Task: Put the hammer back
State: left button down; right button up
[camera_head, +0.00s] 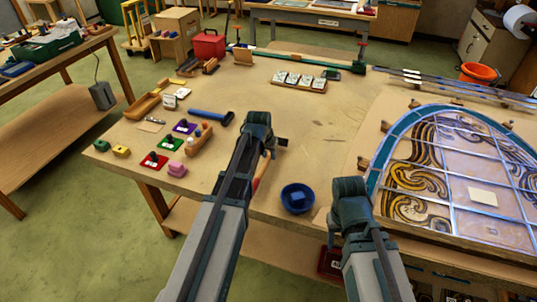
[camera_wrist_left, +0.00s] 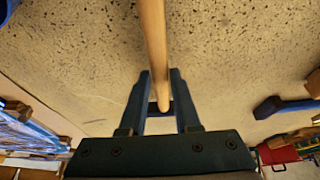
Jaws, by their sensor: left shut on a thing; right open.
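My left gripper (camera_head: 268,150) is over the front middle of the wooden table. It is shut on a light wooden handle (camera_wrist_left: 152,40), which I take to be the hammer's. In the left wrist view the handle runs between the two fingers (camera_wrist_left: 161,95) and out past the top edge, so its head is out of view there. In the head view part of the handle (camera_head: 263,170) shows beside the gripper; the arm hides much of it. My right gripper (camera_head: 345,215) is open at the table's front edge, right of the blue bowl (camera_head: 297,197).
A blue tool (camera_head: 212,117) lies left of my left gripper. Coloured pads and blocks (camera_head: 170,144) and wooden trays (camera_head: 143,106) fill the table's left end. The leaded panel (camera_head: 455,170) covers the right. The middle behind my left gripper is mostly clear.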

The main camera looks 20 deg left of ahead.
pick_arm(q)
jog(key=shift+f+b, duration=0.4)
jog(key=shift+f, duration=0.4)
pick_arm(e)
jog(key=shift+f, duration=0.8)
pick_arm(q)
jog(key=c, duration=0.5)
grip_release()
jog(key=shift+c, duration=0.2)
jog(key=shift+r, duration=0.2)
pick_arm(e)
jog(key=shift+r, duration=0.15)
pick_arm(q)
jog(key=p+v, duration=1.2)
jog(key=v, duration=0.1)
jog(key=shift+s+r+p, duration=0.15)
jog(key=shift+r+p, duration=0.05)
jog(key=shift+p, duration=0.2)
pick_arm(e)
notch_tip(320, 180, up, 13)
jog(key=shift+f, duration=0.2)
